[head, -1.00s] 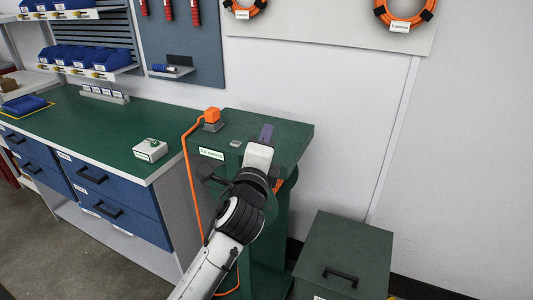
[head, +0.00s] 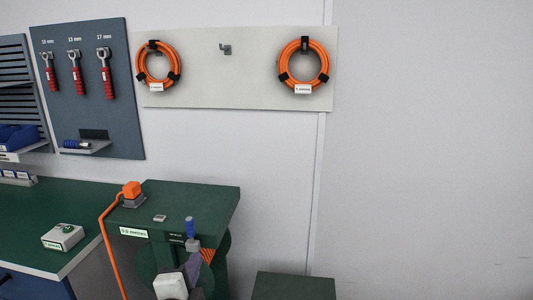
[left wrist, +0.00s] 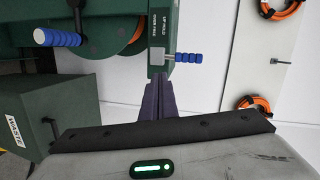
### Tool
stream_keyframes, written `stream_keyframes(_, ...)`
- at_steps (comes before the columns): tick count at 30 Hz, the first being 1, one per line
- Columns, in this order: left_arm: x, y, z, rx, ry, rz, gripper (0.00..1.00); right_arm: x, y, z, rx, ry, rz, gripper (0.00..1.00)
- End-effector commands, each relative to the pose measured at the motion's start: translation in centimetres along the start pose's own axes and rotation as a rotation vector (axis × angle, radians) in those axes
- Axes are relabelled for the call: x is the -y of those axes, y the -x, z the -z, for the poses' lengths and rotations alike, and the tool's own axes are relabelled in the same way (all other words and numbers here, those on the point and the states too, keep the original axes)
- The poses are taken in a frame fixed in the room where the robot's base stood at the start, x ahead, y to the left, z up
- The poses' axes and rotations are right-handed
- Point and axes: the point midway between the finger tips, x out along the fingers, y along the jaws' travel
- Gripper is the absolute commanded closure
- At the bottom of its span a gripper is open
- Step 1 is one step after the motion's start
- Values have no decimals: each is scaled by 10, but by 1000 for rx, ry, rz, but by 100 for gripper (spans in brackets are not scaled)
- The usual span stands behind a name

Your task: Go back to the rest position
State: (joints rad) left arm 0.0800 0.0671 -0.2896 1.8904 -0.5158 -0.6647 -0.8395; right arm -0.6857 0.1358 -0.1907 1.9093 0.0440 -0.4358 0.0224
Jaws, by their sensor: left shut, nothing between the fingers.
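My left gripper (head: 194,260) shows low in the head view, in front of the green cable stand (head: 215,205). Its dark purple fingers are closed together with nothing between them. In the left wrist view the shut fingers (left wrist: 157,90) point at the green stand, just below a lever with a blue grip (left wrist: 188,57). That blue grip also shows in the head view (head: 190,228), just above the fingers. I cannot tell whether the fingertips touch the stand. My right gripper is in neither view.
A green bench (head: 30,225) with a small white box (head: 62,237) is at left. An orange cable (head: 108,245) hangs beside the stand. A dark green bin (head: 293,287) stands at lower right. Orange coils (head: 303,65) hang on the wall board. A blue crank handle (left wrist: 57,37) juts from the stand.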

Motion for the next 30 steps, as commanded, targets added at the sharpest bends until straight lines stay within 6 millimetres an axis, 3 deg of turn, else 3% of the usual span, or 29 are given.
stream_keyframes(1,-44,13,-7,-7,102,-79,100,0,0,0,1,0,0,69)
stream_keyframes(6,-161,70,-24,13,486,-302,100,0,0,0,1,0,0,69)
stream_keyframes(9,-221,116,-33,68,720,-424,100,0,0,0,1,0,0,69)
stream_keyframes(13,-280,176,-45,170,996,-545,100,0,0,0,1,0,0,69)
stream_keyframes(16,-308,213,-51,246,1154,-603,100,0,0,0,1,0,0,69)
stream_keyframes(20,-326,240,-56,311,1272,-639,100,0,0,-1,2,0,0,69)
stream_keyframes(30,-329,246,-57,325,1299,-645,100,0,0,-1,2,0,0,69)
